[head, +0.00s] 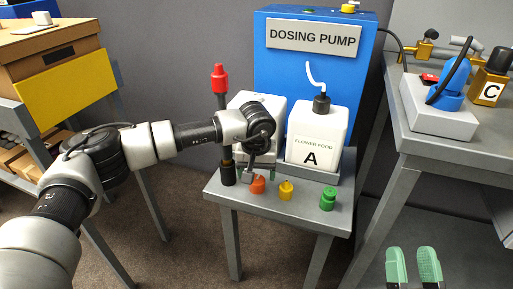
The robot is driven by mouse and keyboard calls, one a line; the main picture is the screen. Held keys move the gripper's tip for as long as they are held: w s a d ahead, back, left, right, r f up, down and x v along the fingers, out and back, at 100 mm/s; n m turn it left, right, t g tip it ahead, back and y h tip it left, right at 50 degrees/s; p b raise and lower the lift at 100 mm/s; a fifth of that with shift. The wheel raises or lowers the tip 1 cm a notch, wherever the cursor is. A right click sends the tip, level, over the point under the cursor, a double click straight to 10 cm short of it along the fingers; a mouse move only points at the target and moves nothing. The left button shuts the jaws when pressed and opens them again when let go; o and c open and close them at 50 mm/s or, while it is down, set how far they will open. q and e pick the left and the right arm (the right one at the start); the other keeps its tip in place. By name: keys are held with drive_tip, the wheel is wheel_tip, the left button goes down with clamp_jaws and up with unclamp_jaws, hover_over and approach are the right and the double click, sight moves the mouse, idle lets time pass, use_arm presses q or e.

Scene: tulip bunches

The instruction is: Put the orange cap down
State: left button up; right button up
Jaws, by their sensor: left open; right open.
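The orange cap (258,185) stands on the front left part of the small grey table (300,217). My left gripper (250,174) reaches down just above and behind the cap, partly hidden by its own wrist. It is open, and the cap rests on the tabletop. I cannot tell whether a finger still touches the cap. My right gripper (414,268) shows its two green fingertips at the bottom right, apart and empty, far from the cap.
A yellow cap (286,191) and a green cap (328,199) stand right of the orange one. White container A (318,135) and another white container (256,100) stand behind, before the blue dosing pump (311,75). A red-topped rod (219,80) rises at the left.

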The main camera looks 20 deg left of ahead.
sight(257, 182)
use_arm(q)
wheel_tip(257, 182, up, 8)
drive_tip(key=p, duration=0.2)
drive_tip(key=s+d+f+n+g+h, duration=0.35)
drive_tip(key=s+d+h, duration=0.75)
drive_tip(key=d, duration=0.8)
drive_tip(key=s+d+r+n+g+h, duration=0.1)
drive_tip(key=s+d+r+n+h, duration=0.5)
drive_tip(key=s+r+n+h, duration=0.3)
drive_tip(key=w+a+n+t+y, duration=0.1)
drive_tip(key=a+n+t, duration=0.3)
drive_tip(key=n+t, duration=0.5)
drive_tip(key=w+a+r+n+t+y, duration=0.1)
drive_tip(key=a+n+t, duration=0.3)
drive_tip(key=n, duration=0.9)
drive_tip(key=w+a+n+t+y, duration=0.1)
drive_tip(key=a+n+t, duration=0.2)
drive_tip(key=n+t, duration=0.65)
drive_tip(key=s+a+f+n+g+y, duration=0.3)
drive_tip(key=a+f+n+y, duration=0.9)
drive_tip(key=n, duration=1)
drive_tip(key=shift+s+a+f+n+y, duration=0.2)
drive_tip(key=shift+s+n+y, duration=0.25)
drive_tip(key=shift+s, duration=0.2)
use_arm(e)
wheel_tip(257, 182, down, 7)
drive_tip(key=d+g+h, duration=0.1)
drive_tip(key=g+h, duration=0.1)
drive_tip(key=g, duration=0.4)
drive_tip(key=shift+w, duration=0.35)
